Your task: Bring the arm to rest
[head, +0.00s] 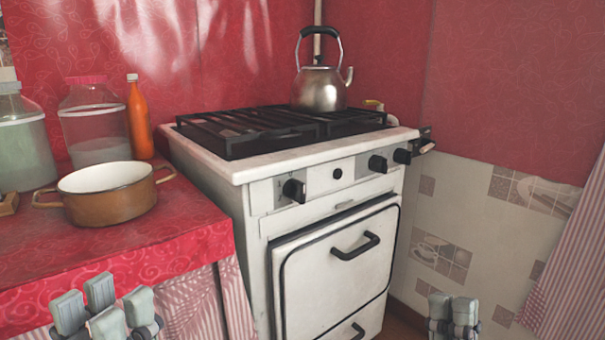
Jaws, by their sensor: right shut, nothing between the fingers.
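My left gripper (103,308) shows at the bottom left, in front of the red counter's front edge. Its finger pads are spread apart, with a gap and no object between them. My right gripper (452,312) shows at the bottom right, in front of the tiled wall and to the right of the stove. Its finger pads are close together and hold nothing. Most of both arms is out of view below.
A white stove (335,270) with a kettle (320,90) stands in the middle. On the red counter (150,240) are a brown pot (110,208), an orange bottle (138,120) and glass jars (92,125). A striped cloth (570,265) hangs at right.

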